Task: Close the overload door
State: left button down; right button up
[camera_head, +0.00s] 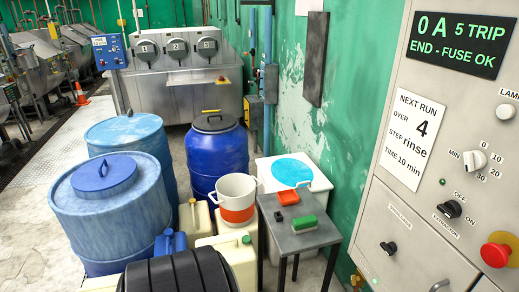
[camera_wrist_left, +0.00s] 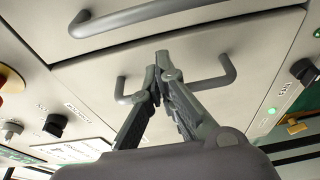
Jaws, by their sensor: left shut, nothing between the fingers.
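A grey cabinet door (camera_head: 405,240) with a small illegible label and a black knob (camera_head: 388,247) is low on the control panel at the right of the head view. It looks flush there, but I cannot tell whether it is fully shut. I cannot tell for sure that it is the overload door. In the left wrist view, a grey bar handle (camera_wrist_left: 228,72) is on a light panel. My left gripper (camera_wrist_left: 160,58) is shut and empty, its fingers in front of that handle; I cannot tell whether they touch it. My right gripper is not in view.
A second handle (camera_wrist_left: 150,15) is beyond a panel seam. The control panel carries a display (camera_head: 458,43), knobs and a red emergency button (camera_head: 497,250). A small table (camera_head: 300,238) with red and green objects stands left of the cabinet, near blue drums (camera_head: 218,155).

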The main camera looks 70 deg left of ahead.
pick_arm(q)
jog(key=s+d, duration=0.1)
jog(key=s, duration=1.1)
jog(key=shift+d, duration=0.15)
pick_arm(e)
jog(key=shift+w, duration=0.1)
pick_arm(q)
jog(key=s+d+f+m+g+h+b, duration=0.1)
jog(key=s+f+m+g, duration=0.25)
jog(key=f, duration=0.75)
jog(key=s+d+f+m+g+h+b, duration=0.15)
jog(key=s+f+m, duration=0.35)
jog(key=f, duration=0.7)
jog(key=s+d+f+m+g+h+b, duration=0.15)
jog(key=s+f+m+g, duration=0.3)
jog(key=f, duration=0.65)
jog(key=s+a+f+m+g+y+b, duration=0.1)
jog(key=s+a+f+m+g, duration=0.2)
jog(key=s+f, duration=0.6)
jog(key=s+a+f+m+g+y+b, duration=0.1)
jog(key=s+a+f+m+g, duration=0.3)
jog(key=s+a+f, duration=0.4)
jog(key=s+f+m, duration=0.1)
jog(key=s, duration=0.6)
jog(key=shift+s+a+m, duration=0.15)
jog(key=shift+s+m, duration=0.1)
jog(key=shift+m, duration=0.15)
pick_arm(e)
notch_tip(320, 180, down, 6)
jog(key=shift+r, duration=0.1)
